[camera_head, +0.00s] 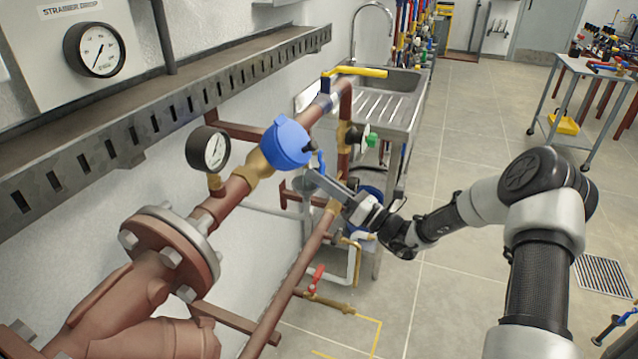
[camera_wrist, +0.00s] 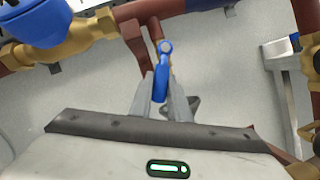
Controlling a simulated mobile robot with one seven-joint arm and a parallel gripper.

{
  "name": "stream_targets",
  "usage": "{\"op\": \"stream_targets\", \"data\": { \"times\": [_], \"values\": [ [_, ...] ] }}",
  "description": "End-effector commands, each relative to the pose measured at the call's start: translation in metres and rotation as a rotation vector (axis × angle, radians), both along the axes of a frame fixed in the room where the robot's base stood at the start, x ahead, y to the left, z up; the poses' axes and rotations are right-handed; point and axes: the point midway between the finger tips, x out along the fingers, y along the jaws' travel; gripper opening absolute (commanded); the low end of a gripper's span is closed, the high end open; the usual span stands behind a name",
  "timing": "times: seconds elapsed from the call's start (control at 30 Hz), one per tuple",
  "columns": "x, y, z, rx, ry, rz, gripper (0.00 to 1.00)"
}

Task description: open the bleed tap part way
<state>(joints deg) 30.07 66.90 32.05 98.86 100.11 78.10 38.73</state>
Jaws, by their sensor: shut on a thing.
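A small tap with a blue lever (camera_wrist: 161,76) stands between my fingertips in the wrist view. The lever has a round eye at its upper end, above the fingers, and lies nearly in line with them. My gripper (camera_wrist: 162,92) is shut on this lever. In the head view, my gripper (camera_head: 316,180) reaches left to the pipework, just below the large blue housing, and the blue lever (camera_head: 321,160) shows as a small strip at its tips. The tap's body is mostly hidden. No label on it is readable.
A blue housing (camera_head: 287,143) and a pressure gauge (camera_head: 208,149) sit on the brown pipe beside my gripper. A yellow lever (camera_head: 357,71) and green knob (camera_head: 371,140) are behind it. A red-handled tap (camera_head: 316,277) is lower down.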

Motion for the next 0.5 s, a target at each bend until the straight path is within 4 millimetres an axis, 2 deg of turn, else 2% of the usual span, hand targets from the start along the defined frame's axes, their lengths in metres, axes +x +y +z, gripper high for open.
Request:
{"op": "stream_targets", "data": {
  "times": [0.5],
  "values": [
    [0.0053, -0.0026, -0.004, -0.042, -0.101, 0.0, 0.0]
  ]
}}
